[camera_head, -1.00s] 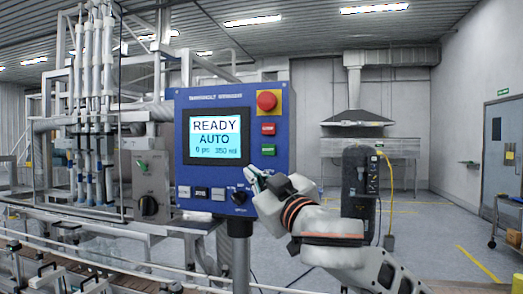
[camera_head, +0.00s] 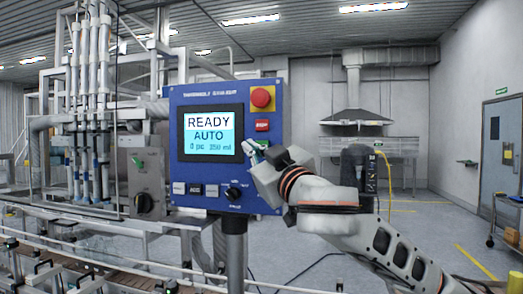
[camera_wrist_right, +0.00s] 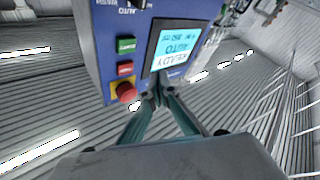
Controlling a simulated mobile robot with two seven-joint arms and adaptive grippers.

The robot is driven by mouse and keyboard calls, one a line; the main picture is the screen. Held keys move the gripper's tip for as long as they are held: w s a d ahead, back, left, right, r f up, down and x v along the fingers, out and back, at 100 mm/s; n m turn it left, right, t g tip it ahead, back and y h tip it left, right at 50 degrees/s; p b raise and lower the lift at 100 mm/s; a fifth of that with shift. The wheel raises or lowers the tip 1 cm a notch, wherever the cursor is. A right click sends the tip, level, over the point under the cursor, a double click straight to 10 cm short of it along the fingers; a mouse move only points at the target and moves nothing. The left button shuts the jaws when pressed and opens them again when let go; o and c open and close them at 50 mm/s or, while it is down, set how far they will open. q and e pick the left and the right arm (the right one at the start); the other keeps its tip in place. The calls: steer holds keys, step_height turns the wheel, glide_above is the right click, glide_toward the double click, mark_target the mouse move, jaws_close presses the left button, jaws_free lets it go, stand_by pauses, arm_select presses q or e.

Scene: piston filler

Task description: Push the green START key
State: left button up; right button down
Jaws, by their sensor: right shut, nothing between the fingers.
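The green START key (camera_wrist_right: 126,45) shows clear on the blue control panel (camera_head: 220,93) in the right wrist view, beside the red STOP key (camera_wrist_right: 125,69). In the head view only a sliver of the green key (camera_head: 263,143) shows, and my right gripper hides the rest. My right gripper (camera_head: 252,149) is shut and empty, its tips in front of the panel, between the screen (camera_head: 210,134) and the keys. Its closed fingers also show in the right wrist view (camera_wrist_right: 157,94). I cannot tell whether the tips touch the panel. My left gripper is not in view.
A red emergency-stop knob (camera_head: 262,98) on a yellow plate stands out above the keys. A black selector knob (camera_head: 233,192) and a row of small buttons are below the screen. A conveyor with rails (camera_head: 120,265) runs in front at lower left.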

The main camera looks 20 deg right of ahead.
steer(key=w+d, duration=0.3)
steer(key=w, duration=0.2)
steer(key=shift+w+d+b, duration=0.2)
steer(key=shift+d+b, duration=0.15)
steer(key=shift+d, duration=0.05)
steer(key=shift+w, duration=0.1)
stand_by(1.2)
steer(key=shift+w+d, duration=0.2)
steer(key=shift+w, duration=0.05)
